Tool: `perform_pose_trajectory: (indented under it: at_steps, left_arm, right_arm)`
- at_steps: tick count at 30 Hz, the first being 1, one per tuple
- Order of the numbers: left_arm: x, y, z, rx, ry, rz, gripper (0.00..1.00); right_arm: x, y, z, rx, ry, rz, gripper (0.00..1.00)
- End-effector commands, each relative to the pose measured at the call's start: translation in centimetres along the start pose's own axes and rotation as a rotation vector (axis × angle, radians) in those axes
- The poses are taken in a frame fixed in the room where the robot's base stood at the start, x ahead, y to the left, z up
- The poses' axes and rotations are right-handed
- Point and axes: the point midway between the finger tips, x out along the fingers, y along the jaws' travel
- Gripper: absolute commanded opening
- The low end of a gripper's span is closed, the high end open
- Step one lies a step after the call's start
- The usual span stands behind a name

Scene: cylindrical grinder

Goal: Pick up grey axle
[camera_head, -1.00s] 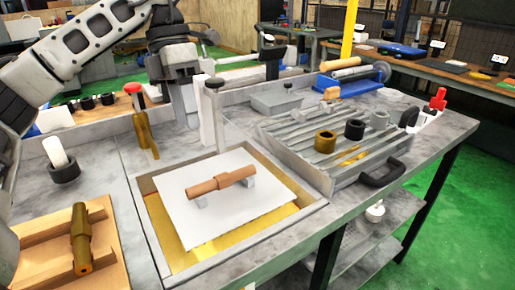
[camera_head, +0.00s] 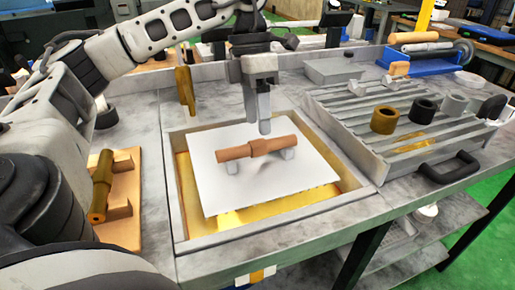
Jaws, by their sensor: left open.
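A copper-coloured stepped axle (camera_head: 257,148) lies on two small grey supports on a white plate (camera_head: 215,193) in the recessed tray. My left gripper (camera_head: 264,127) points down just above and behind this axle, open and apparently empty; whether it touches the axle is hard to tell. A brass-coloured axle (camera_head: 101,187) lies on a wooden block at the left. A greyish rod (camera_head: 428,47) lies on the blue stand at the back right, below a copper-coloured rod (camera_head: 413,37). It is the only grey axle-like thing I make out. My right gripper is not in view.
A ribbed grey rack (camera_head: 365,125) at the right holds a brass ring (camera_head: 385,119), a black ring (camera_head: 423,110) and a grey ring (camera_head: 455,104). A black handle (camera_head: 450,168) stands at its front. The tray has a raised rim (camera_head: 270,232).

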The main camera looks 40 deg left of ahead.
Motion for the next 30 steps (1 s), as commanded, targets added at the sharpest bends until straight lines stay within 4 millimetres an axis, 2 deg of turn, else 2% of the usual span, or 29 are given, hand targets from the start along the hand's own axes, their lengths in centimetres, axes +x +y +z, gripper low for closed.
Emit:
perform_pose_trajectory:
  at_steps: [9,18,20,24,30]
  left_arm:
    - [4.3,0.6,-0.6,0.0,0.004,0.0,0.55]
    - [4.9,0.6,-0.5,0.0,0.001,0.0,0.55]
    - [4.9,0.6,-0.5,0.0,0.001,0.0,0.41]
    - [4.9,0.6,-0.5,0.0,0.001,0.0,0.02]
    - [4.7,0.6,-0.5,0.001,-0.003,0.0,0.0]
  right_arm:
    - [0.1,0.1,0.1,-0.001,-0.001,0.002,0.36]
    - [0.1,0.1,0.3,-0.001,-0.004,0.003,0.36]
    - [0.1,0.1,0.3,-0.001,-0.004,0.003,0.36]
    - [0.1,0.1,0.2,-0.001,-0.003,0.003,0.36]
    - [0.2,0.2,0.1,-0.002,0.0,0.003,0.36]
